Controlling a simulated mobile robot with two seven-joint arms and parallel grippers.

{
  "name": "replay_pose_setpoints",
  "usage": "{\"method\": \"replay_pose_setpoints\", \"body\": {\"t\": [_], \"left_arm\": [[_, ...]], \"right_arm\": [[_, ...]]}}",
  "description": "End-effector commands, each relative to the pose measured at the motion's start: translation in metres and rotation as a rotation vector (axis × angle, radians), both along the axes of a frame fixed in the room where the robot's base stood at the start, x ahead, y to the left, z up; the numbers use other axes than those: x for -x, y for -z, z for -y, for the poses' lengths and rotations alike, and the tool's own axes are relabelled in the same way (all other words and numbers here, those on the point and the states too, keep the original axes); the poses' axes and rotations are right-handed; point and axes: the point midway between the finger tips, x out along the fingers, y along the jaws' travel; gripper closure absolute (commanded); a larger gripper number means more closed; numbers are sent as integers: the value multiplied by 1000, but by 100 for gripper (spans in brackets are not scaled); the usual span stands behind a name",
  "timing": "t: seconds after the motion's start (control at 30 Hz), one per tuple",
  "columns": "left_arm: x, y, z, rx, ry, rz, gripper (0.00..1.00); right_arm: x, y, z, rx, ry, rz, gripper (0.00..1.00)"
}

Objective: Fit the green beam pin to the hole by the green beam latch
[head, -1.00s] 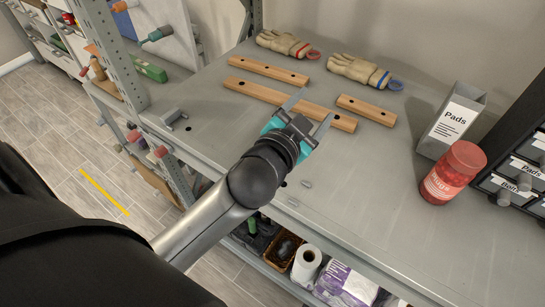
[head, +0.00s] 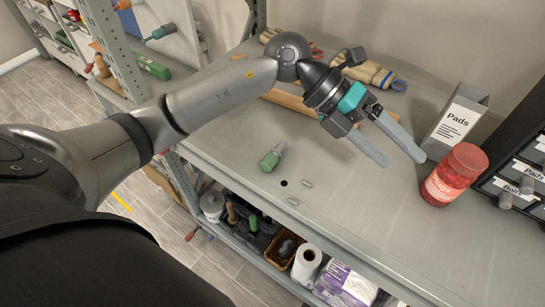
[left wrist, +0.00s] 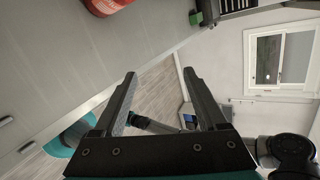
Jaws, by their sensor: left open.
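A green-bodied piece with a pale grey end (head: 271,158) lies on the grey shelf top. I take it for the green beam pin, but cannot tell it surely from the latch. A dark round hole (head: 284,183) is close to it, just nearer the shelf's front edge, with the piece beside it and not in it. Two small grey pegs (head: 307,184) (head: 293,202) stand or lie near the hole. My left gripper (head: 403,158) is open and empty above the shelf, well right of the green piece. Its open fingers also show in the left wrist view (left wrist: 160,74). My right gripper is out of view.
Gloves (head: 372,72) and wooden bars (head: 288,99) lie behind my arm. The shelf's front right is clear.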

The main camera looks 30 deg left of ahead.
Motion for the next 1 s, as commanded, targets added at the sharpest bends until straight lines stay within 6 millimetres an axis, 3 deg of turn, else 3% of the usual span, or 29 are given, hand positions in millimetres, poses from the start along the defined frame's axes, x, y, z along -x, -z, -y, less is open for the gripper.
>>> {"method": "replay_pose_setpoints", "body": {"t": [0.1,0.2,0.4,0.5,0.67,1.0], "left_arm": [[-12,29,-53,-308,6,-4,26],[-22,42,-105,-553,-22,-31,26],[-30,40,-194,-914,-121,-105,26],[-30,35,-219,-1005,-158,-135,26],[-29,41,-231,-1052,-175,-155,26],[-27,109,-229,-1049,-171,-155,26]], "right_arm": [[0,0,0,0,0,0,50],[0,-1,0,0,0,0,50],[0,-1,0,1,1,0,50],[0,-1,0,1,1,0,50],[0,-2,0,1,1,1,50],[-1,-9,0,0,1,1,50]]}}
